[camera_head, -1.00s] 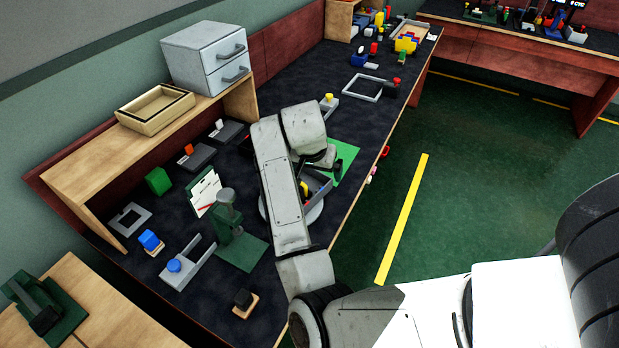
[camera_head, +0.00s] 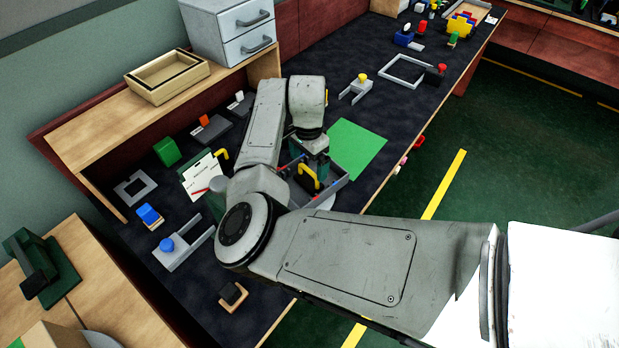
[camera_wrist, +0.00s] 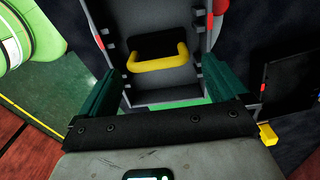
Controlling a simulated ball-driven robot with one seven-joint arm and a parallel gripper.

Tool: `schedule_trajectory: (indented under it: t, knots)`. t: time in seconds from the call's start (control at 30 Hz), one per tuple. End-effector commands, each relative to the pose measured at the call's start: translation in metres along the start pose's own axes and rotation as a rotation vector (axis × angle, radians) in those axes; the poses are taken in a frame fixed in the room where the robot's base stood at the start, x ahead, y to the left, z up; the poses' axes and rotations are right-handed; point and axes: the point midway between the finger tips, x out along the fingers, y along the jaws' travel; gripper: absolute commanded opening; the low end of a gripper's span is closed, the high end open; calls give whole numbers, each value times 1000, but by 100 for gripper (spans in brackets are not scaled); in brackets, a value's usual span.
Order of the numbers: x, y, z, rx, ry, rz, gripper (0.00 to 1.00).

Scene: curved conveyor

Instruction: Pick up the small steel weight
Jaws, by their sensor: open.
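I cannot pick out a small steel weight in either view; my arm hides part of the bench. My gripper (camera_head: 308,155) points down over a grey tray (camera_head: 333,192) with a yellow handle (camera_head: 309,176). In the wrist view my gripper (camera_wrist: 160,82) is open, with one green finger on each side of the grey tray (camera_wrist: 165,96). The yellow handle (camera_wrist: 158,58) lies between the fingers in that picture, and nothing is held. I cannot tell whether the fingers touch the tray.
A green mat (camera_head: 357,150) lies right of the tray. A white card (camera_head: 203,175), a green block (camera_head: 167,151) and a blue-knobbed grey fixture (camera_head: 183,250) stand to the left. A wooden shelf (camera_head: 105,130) runs behind. Floor is open beyond the bench's right edge.

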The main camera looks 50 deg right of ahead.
Motion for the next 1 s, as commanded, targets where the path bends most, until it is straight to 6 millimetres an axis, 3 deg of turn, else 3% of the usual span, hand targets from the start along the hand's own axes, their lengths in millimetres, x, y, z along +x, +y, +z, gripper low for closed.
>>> schedule_trajectory:
  t: [0.17,0.5,0.77,1.0]
  knots:
    - [12,1,0,0,-1,1,100]
    - [54,3,1,-1,0,0,100]
    - [57,2,1,0,1,-1,100]
    - [57,2,1,0,1,-1,78]
